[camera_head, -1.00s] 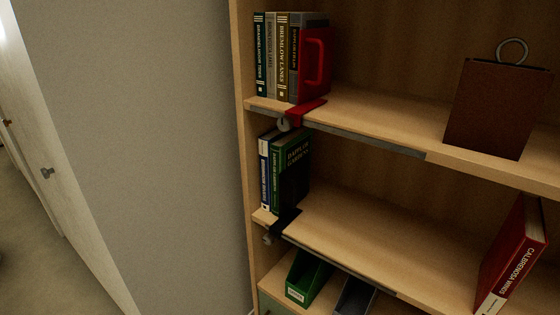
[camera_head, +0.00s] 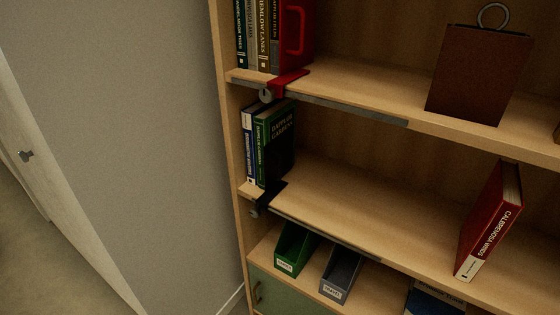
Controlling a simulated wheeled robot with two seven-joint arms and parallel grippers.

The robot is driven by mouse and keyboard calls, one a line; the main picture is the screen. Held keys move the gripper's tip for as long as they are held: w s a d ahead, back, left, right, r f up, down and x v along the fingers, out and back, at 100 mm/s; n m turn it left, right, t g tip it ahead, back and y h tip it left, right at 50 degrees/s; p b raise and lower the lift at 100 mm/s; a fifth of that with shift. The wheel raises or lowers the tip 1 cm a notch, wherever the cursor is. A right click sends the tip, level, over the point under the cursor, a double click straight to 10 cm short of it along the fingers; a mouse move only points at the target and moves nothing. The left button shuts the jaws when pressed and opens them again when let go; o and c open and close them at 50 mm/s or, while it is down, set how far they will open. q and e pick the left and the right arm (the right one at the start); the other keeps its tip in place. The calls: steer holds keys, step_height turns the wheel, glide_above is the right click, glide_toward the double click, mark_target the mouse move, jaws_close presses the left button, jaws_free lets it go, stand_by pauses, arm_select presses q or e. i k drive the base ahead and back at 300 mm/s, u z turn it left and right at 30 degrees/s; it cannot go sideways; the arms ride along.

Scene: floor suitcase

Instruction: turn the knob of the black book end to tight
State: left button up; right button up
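The black book end (camera_head: 271,195) sits at the left end of the middle shelf, against the right side of the upright books. Its foot reaches over the shelf's front edge. Its small grey knob (camera_head: 255,211) shows below that edge, at the left end of a metal rail (camera_head: 322,238). How tight the knob is cannot be told from here. Neither of my grippers is in view.
A red book end (camera_head: 288,82) with its own knob (camera_head: 265,96) is on the shelf above. Green (camera_head: 293,252) and grey (camera_head: 341,274) bins stand on the lower shelf. A red book (camera_head: 490,222) leans at right on the middle shelf. A wall (camera_head: 120,130) adjoins the bookcase at left.

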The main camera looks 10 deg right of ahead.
mark_target(256, 212)
steer(key=u, duration=2.2)
steer(key=i, duration=2.35)
steer(key=z, duration=3.2)
